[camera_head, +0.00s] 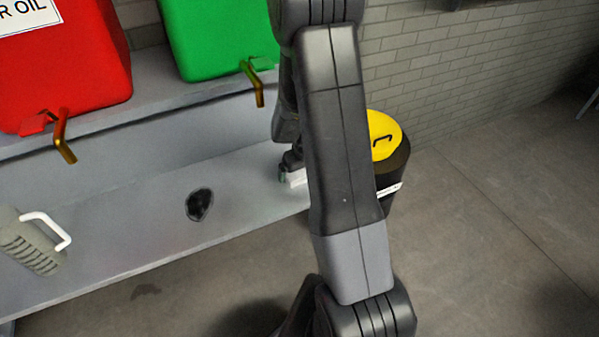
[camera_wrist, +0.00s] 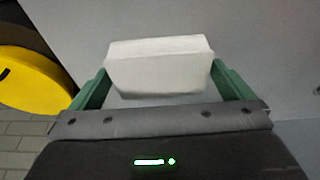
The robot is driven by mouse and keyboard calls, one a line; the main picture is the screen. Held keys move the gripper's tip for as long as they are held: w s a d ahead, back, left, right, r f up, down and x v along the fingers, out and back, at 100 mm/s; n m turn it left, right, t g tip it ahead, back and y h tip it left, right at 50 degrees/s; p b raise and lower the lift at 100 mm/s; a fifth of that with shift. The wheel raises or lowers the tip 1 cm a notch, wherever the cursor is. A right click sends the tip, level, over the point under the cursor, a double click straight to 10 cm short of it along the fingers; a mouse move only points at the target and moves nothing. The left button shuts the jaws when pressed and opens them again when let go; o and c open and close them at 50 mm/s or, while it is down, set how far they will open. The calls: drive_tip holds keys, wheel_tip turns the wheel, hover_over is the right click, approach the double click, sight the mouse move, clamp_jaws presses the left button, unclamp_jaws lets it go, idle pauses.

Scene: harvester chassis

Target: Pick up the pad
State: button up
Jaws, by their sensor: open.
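The pad (camera_wrist: 160,68) is a white block. In the wrist view it lies on the grey bench surface, between the two green fingers of my gripper (camera_wrist: 159,88). The gripper is open, with one finger near each end of the pad; I cannot tell whether either finger touches it. In the head view my arm hides most of the gripper (camera_head: 284,178), and only a small part of the white pad (camera_head: 297,178) shows beside the arm, near the right end of the bench.
The grey bench (camera_head: 130,215) has a dark stain (camera_head: 199,205) and a grey canister with a white handle (camera_head: 35,243). Red (camera_head: 70,70) and green (camera_head: 220,40) containers with brass spouts stand on the upper shelf. A yellow-lidded black bin (camera_head: 385,137) stands right of the bench.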

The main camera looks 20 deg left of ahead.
sight(300, 171)
drive_tip(key=shift+c, duration=0.4)
drive_tip(key=c, duration=0.6)
wheel_tip(300, 171, up, 10)
drive_tip(key=shift+r+b, duration=0.1)
drive_tip(key=shift+b, duration=0.3)
drive_tip(key=shift+o, duration=0.3)
